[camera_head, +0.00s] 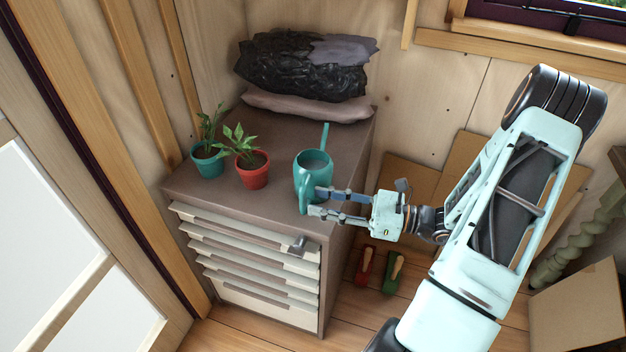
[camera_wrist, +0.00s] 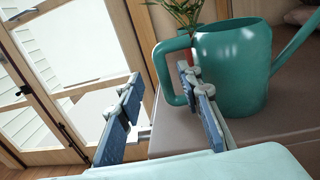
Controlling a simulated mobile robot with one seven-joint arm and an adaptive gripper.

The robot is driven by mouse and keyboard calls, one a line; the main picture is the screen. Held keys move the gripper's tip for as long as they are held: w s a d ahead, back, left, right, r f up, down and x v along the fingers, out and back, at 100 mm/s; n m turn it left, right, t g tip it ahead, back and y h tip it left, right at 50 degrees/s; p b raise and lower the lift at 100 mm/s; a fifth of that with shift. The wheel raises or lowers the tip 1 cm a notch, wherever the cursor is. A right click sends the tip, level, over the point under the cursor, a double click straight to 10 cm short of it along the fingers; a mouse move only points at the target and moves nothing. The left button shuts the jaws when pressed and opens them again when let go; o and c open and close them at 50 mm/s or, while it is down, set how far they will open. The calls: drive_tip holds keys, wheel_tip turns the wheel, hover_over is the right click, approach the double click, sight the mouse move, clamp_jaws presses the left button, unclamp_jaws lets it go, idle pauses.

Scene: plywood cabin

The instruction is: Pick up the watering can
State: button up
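The teal watering can (camera_head: 316,178) stands upright on the front right part of the grey-brown cabinet top (camera_head: 275,165), its spout pointing to the back and its handle to the front. My gripper (camera_head: 311,199) is open at the handle, reaching in from the right. In the wrist view the can (camera_wrist: 240,70) fills the upper right and its looped handle (camera_wrist: 160,70) lies between the two spread fingers of my gripper (camera_wrist: 160,80). The right finger overlaps the handle's opening and the can's body. I cannot tell whether either finger touches the can.
A plant in a teal pot (camera_head: 208,163) and one in a red pot (camera_head: 253,172) stand left of the can. Stacked sacks (camera_head: 305,70) lie at the back of the cabinet. Drawers (camera_head: 250,260) face the front. Two small tools (camera_head: 378,270) are at the cabinet's right on the floor.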

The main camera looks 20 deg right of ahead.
sight(303, 197)
drive_tip(key=x, duration=0.5)
drive_tip(key=shift+w, duration=0.2)
drive_tip(key=shift+c, duration=0.2)
clamp_jaws()
